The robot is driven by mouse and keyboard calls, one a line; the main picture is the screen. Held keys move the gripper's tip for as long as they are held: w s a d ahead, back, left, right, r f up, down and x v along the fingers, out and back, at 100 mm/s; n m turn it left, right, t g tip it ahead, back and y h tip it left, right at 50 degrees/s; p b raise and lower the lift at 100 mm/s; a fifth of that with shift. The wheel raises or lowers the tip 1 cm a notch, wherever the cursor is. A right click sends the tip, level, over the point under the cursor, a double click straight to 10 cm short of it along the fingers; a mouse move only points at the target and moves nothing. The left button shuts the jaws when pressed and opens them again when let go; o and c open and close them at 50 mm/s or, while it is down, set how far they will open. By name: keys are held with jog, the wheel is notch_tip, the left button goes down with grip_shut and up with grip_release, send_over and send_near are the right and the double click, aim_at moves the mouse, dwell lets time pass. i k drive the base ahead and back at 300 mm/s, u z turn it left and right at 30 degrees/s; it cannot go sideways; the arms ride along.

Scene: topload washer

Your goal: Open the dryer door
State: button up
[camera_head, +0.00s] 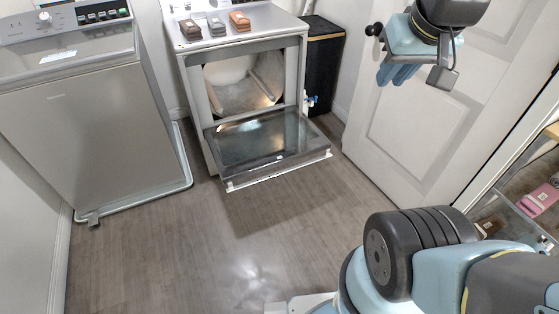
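The dryer (296,52) is the white machine at the back centre. Its door (268,142) is folded down at the front, hinged along the bottom, with its dark glass panel facing up. The opening above it shows the pale drum (243,82) inside. My gripper (397,76) is at the upper right, in front of the white room door and well to the right of the dryer door, apart from it. Its two blue fingers point down and seem close together; no object shows between them, and the gap is hard to judge.
A grey topload washer (95,110) stands at the left. Several small boxes (216,25) sit on the dryer top. A black bin (323,65) stands right of the dryer. A white room door (425,125) and shelf (535,215) are at the right. The middle floor is clear.

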aim_at(250, 146)
jog(key=k, duration=0.9)
jog(key=u, duration=0.5)
jog(key=i, duration=1.7)
jog(key=z, duration=0.45)
